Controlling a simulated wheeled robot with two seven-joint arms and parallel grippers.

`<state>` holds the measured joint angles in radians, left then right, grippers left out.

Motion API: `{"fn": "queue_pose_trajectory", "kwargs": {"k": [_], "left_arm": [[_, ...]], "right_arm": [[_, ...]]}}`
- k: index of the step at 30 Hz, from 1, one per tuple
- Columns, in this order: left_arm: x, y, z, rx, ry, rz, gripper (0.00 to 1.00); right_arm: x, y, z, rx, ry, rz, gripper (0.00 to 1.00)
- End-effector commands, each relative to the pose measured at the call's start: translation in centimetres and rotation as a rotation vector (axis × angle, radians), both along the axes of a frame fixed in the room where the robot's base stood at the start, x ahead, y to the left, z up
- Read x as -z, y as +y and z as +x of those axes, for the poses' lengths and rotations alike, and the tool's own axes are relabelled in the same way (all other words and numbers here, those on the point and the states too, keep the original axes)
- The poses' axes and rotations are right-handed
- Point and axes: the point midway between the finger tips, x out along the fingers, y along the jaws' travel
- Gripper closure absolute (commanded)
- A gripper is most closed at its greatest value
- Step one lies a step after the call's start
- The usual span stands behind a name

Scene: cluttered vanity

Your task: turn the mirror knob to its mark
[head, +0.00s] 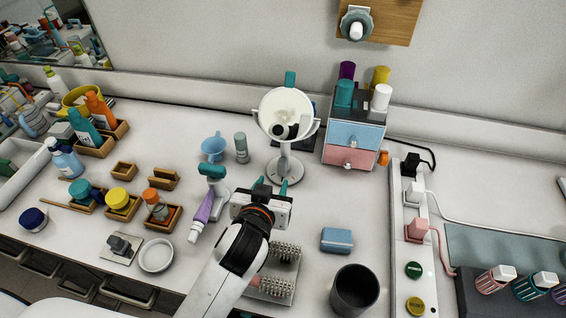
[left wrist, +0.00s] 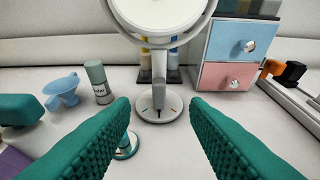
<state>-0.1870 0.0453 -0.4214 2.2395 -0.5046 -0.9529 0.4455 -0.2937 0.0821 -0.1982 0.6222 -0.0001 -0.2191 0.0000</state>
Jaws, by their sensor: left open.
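The round white mirror (head: 285,112) stands upright on a post at the back middle of the vanity. A teal piece (head: 290,78) stands above its rim. In the left wrist view the mirror (left wrist: 160,12) is cut off at the top. I cannot tell which part is the knob. My left gripper (head: 271,184) is in front of the base, with nothing between its teal fingers. In the left wrist view the fingers (left wrist: 160,112) are wide apart, with the base beyond them. My right gripper is not in view.
A drawer box (head: 353,145) stands right of the mirror. A blue cup (head: 214,147) and a grey-green bottle (head: 241,148) stand left of it. A blue block (head: 337,240) and dark cup (head: 355,290) are right of my arm.

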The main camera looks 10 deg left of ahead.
Motion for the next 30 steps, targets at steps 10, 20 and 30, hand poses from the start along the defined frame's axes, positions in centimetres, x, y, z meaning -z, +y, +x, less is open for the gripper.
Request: {"fn": "queue_pose_trajectory", "kwargs": {"k": [10, 20, 30], "left_arm": [[2.4, 0.1, 6.1, -0.001, 0.003, 0.005, 0.58], [4.1, 0.2, 9.9, -0.001, 0.003, 0.002, 0.58], [4.3, 0.2, 10.3, -0.001, 0.003, 0.000, 0.58]], "right_arm": [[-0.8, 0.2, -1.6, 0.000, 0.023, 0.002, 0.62], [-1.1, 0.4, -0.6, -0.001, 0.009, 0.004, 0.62], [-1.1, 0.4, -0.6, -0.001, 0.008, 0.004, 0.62]]}}
